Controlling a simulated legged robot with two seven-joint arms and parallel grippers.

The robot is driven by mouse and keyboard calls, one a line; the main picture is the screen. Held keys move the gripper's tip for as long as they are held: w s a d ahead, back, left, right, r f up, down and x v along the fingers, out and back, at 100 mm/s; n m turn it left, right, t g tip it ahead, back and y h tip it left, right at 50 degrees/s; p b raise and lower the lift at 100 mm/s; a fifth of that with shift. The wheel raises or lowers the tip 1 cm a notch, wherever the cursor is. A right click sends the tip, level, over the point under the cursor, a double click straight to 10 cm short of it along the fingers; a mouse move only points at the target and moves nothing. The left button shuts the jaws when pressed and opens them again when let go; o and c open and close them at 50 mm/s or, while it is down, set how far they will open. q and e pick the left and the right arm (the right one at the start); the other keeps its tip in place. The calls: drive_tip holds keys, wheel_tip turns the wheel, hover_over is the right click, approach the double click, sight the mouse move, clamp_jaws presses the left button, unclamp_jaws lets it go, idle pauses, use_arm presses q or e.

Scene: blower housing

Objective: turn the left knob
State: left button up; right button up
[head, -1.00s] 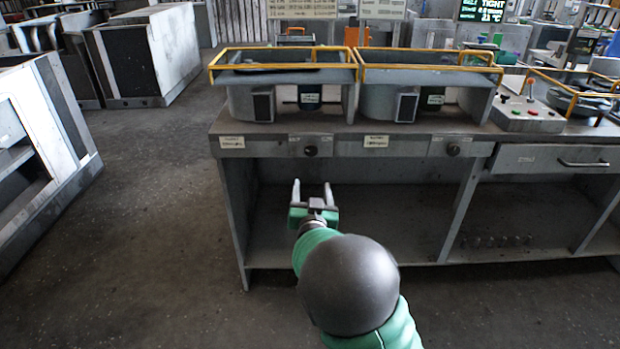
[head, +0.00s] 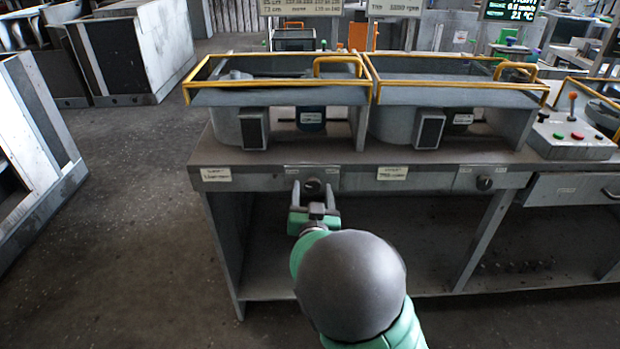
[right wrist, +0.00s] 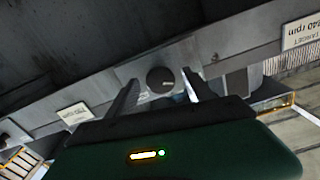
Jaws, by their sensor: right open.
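The left knob (head: 312,186) is a small dark round knob on the bench's front panel, below the left blower housing (head: 290,115). My right gripper (head: 313,190) is open in front of it, and its two fingers point at the panel on either side of the knob. In the right wrist view the knob (right wrist: 160,80) shows between the two open fingers (right wrist: 158,88). I cannot tell whether the fingers touch it. The right knob (head: 484,183) sits further right on the same panel. My left gripper is not in view.
The bench (head: 420,182) has yellow guard rails (head: 371,75) on top and an open shelf below. A control box (head: 570,136) with buttons and an orange-topped lever stands at the right. Grey cabinets (head: 130,50) stand at the left back. The floor at left is clear.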

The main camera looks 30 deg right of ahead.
drive_tip(key=shift+d, duration=0.2)
drive_tip(key=shift+s+a+r, duration=0.1)
drive_tip(key=shift+a+r, duration=0.15)
drive_tip(key=shift+a, duration=0.05)
drive_tip(key=shift+c, duration=0.7)
drive_tip(key=shift+a, duration=0.1)
drive_tip(key=shift+c, duration=1.2)
drive_tip(key=shift+d, duration=0.25)
clamp_jaws()
drive_tip(key=shift+a+r+n+p, duration=0.15)
drive_tip(key=shift+n+p, duration=0.25)
drive_tip(key=shift+p, duration=0.4)
drive_tip(key=shift+n+p, duration=0.35)
drive_tip(key=shift+n, duration=0.15)
drive_tip(key=shift+f, duration=0.2)
